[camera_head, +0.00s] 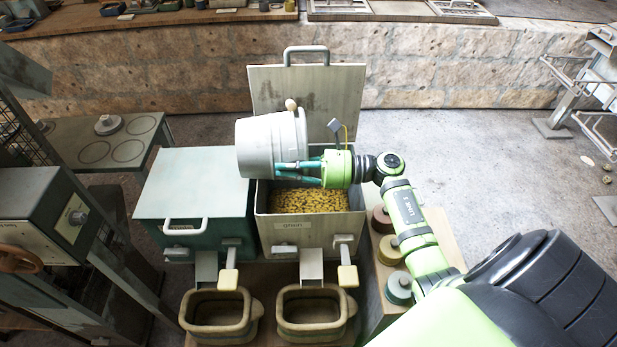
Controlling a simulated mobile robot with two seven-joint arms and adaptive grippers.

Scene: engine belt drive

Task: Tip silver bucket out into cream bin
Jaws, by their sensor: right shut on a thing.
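Yellow-brown grain (309,201) lies inside the bin. The bucket's inside is hidden, so I cannot tell what it holds. My left gripper is not in view.
A green bin (190,188) with a closed lid stands left of the cream bin. Two open tubs (221,333) (312,333) sit below the chutes in front. Several lidded pots (399,287) stand to the right.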

